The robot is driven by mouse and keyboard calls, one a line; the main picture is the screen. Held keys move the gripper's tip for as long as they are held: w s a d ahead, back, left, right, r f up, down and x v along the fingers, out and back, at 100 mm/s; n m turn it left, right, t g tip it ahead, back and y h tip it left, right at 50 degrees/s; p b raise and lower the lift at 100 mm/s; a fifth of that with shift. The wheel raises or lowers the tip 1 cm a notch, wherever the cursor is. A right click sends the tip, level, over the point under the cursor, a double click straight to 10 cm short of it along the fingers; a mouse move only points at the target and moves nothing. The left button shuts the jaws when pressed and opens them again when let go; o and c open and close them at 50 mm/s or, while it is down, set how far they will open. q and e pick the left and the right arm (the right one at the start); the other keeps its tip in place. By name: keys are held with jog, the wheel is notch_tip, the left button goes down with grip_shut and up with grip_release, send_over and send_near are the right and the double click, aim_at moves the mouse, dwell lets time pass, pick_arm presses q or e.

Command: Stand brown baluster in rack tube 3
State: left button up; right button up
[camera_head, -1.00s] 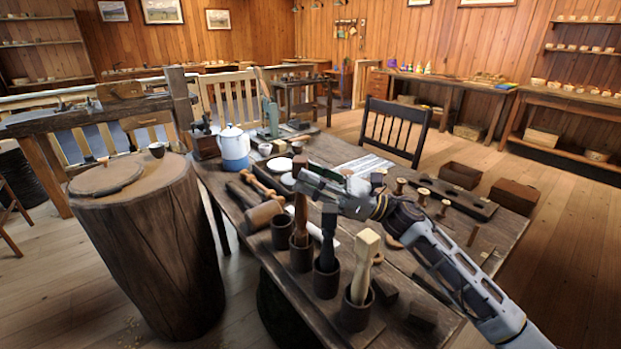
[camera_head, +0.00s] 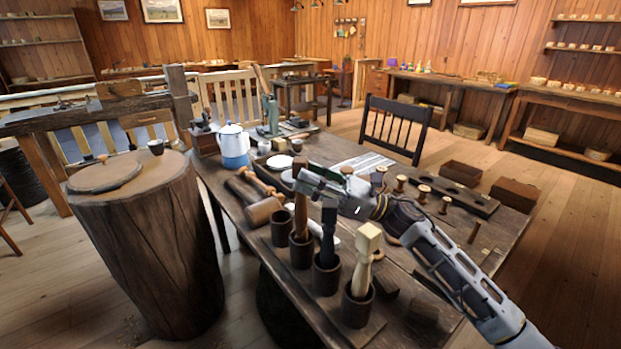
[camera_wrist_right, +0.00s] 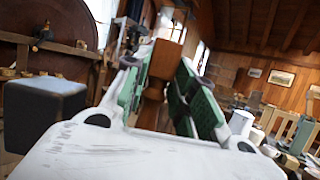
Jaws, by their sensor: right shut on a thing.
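The brown baluster (camera_head: 301,215) stands nearly upright at the second tube from the back (camera_head: 301,254) of a row of dark tubes. Its lower end is inside that tube's mouth; how deep it sits is hidden. My right gripper (camera_head: 305,180) is shut on its upper part from the right. In the right wrist view, the brown baluster (camera_wrist_right: 164,60) is between the green-padded fingers. The backmost tube (camera_head: 282,232) looks empty. A black baluster (camera_head: 328,230) stands in the third tube back, and a cream baluster (camera_head: 365,262) in the nearest tube. My left gripper is not in view.
A wooden mallet (camera_head: 263,212) lies left of the tubes, and a white-and-blue pot (camera_head: 234,145) stands at the back left. Small spools (camera_head: 423,195) stand by a dark board (camera_head: 462,195) on the right. A stump (camera_head: 150,245) stands left of the table.

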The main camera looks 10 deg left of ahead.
jog(key=shift+f+b, duration=0.75)
jog(key=shift+f, duration=0.2)
jog(key=o, duration=1.1)
jog(key=shift+d, duration=0.1)
jog(key=shift+v, duration=3.7)
